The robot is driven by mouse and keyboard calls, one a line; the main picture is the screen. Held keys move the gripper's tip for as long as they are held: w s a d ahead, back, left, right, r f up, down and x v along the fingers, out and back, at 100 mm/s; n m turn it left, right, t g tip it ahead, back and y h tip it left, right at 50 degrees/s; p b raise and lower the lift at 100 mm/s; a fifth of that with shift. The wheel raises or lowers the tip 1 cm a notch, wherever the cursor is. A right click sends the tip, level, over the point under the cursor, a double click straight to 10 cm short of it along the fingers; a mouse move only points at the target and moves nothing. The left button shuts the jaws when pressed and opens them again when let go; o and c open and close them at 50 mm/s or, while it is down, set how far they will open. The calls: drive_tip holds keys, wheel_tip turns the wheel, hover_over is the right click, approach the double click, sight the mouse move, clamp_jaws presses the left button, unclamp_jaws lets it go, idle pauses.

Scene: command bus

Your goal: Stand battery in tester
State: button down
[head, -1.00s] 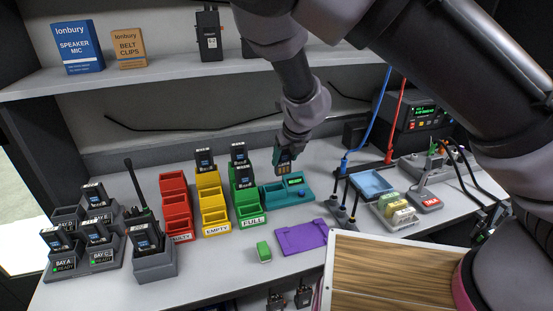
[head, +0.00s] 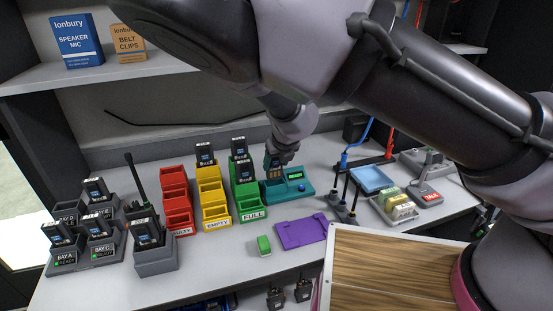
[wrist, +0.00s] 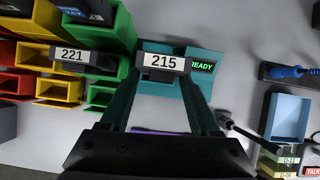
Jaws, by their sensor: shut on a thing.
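The battery (head: 274,172) is dark with copper contacts and stands roughly upright at the left part of the teal tester (head: 301,188). In the wrist view the battery's end label (wrist: 163,61) reads 215. My gripper (head: 278,157) is shut on the battery's upper part from above; its two teal fingers (wrist: 163,80) flank it. The battery's lower end is at the tester's slot, but I cannot tell whether it rests on the bottom. The tester's display (wrist: 202,66) is lit green and reads READY.
Green FULL (head: 250,200), yellow EMPTY (head: 215,212) and red bins (head: 178,205) stand left of the tester, some holding batteries. Antennas (head: 348,200) and a blue tray (head: 372,180) are to the right.

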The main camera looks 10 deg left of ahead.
sight(275, 179)
drive_tip(key=shift+f, duration=2.45)
drive_tip(key=shift+f, duration=0.1)
drive_tip(key=shift+c, duration=0.2)
unclamp_jaws()
drive_tip(key=v, duration=1)
drive_tip(key=shift+s+r, duration=0.2)
drive_tip(key=shift+r, duration=0.1)
drive_tip(key=shift+d, duration=0.2)
